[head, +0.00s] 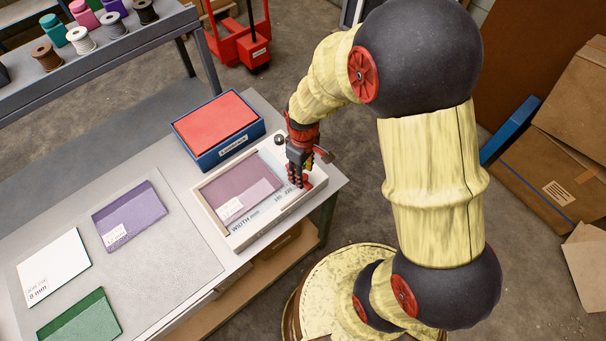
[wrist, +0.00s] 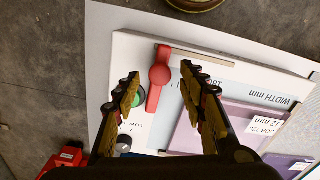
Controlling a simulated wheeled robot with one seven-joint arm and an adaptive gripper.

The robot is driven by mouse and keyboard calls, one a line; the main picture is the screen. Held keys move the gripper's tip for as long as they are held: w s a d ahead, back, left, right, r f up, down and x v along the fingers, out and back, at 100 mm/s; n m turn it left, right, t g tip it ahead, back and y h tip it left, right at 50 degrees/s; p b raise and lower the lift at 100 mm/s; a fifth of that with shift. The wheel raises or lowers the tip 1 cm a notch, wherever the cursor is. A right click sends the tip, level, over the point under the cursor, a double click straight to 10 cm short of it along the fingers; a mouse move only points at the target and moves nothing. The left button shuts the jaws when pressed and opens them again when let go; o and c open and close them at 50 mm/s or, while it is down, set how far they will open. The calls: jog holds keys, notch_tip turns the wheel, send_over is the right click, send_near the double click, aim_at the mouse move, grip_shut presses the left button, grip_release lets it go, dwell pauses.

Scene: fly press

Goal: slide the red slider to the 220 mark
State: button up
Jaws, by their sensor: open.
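The red slider (wrist: 159,76) is a bar with a round knob, set across the edge of a white panel (wrist: 128,52) in the wrist view. My gripper (wrist: 160,72) is open, its two fingers on either side of the slider with gaps visible; contact cannot be told. In the head view my gripper (head: 299,180) points down at the right end of the white-framed panel (head: 199,200), mostly covering the slider. A scale marked "WIDTH mm" (head: 245,222) runs along the panel's front edge. Its numbers are too small or partly hidden to read surely.
A mauve sheet (head: 240,183) lies in the panel. A blue box with a red top (head: 218,123) stands behind it. Purple (head: 130,215), white and green sheets lie to the left. A green round button (wrist: 138,100) is close to my left finger in the wrist view.

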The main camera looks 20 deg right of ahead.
jog(key=shift+f, duration=0.65)
jog(key=c, duration=0.3)
grip_shut()
